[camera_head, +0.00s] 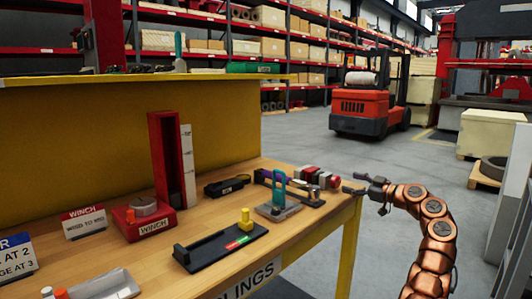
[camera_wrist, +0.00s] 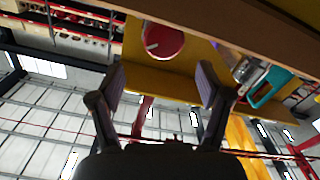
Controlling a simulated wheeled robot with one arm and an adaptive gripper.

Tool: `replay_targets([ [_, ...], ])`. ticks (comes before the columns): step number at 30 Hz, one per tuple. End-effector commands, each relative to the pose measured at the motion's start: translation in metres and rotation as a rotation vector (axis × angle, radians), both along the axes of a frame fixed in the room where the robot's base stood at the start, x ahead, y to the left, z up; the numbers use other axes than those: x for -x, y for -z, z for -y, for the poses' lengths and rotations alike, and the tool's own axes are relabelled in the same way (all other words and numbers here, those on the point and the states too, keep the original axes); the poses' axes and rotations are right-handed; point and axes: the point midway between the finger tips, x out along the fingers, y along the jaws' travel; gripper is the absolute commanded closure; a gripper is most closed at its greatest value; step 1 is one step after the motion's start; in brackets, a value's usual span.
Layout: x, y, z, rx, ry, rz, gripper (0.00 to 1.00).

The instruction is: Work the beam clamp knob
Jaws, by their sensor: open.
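A round red knob (camera_head: 335,181) is at the right end of a grey and red clamp body (camera_head: 316,176), by the right end of the workbench. In the wrist view the red knob (camera_wrist: 163,40) shows nearly face on, with a white pointer mark. My gripper (camera_head: 351,183) is just to the right of the knob, pointing left at it. In the wrist view my gripper (camera_wrist: 162,78) is open and empty. The knob lies above the fingertips in that picture, sideways between them, and appears apart from them.
A teal-handled device (camera_head: 279,195) stands close beside the clamp; its handle also shows in the wrist view (camera_wrist: 268,88). A black fixture with a yellow knob (camera_head: 245,218) and a red winch (camera_head: 145,214) are farther left.

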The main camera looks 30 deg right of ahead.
Motion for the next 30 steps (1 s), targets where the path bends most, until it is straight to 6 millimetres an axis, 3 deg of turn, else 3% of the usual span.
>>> replay_targets([
  [13,-0.039,-0.034,-0.018,-0.134,-0.006,-0.087,0.23],
  [30,-0.084,-0.071,-0.065,-0.291,-0.027,-0.228,0.23],
])
